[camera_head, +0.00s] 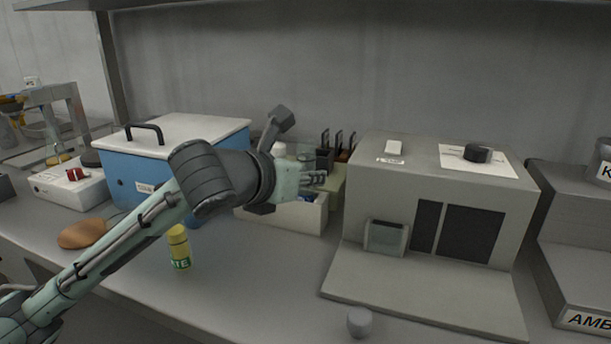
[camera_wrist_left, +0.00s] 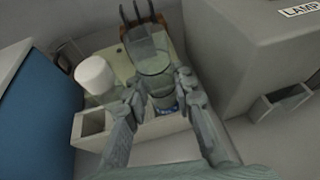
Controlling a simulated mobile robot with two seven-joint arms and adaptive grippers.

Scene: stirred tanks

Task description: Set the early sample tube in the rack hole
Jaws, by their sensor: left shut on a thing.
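My left gripper (camera_head: 312,182) reaches over a cream open box (camera_head: 292,216) at the middle of the bench. In the left wrist view, its two fingers (camera_wrist_left: 160,92) are closed around a clear tube (camera_wrist_left: 153,58), which I take to be the sample tube. The tube is seen from above, over the box (camera_wrist_left: 90,124); something blue shows below it. The fingers hide its lower part, and I cannot tell whether it touches anything. My right gripper is in neither view.
A blue chest (camera_head: 142,178) stands left of the box and a grey machine (camera_head: 385,200) right of it. Black prongs (camera_head: 338,140) rise behind. A white-capped container (camera_wrist_left: 94,74) stands close to my fingers. A yellow bottle (camera_head: 178,240) and small grey cylinder (camera_head: 360,322) stand in front.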

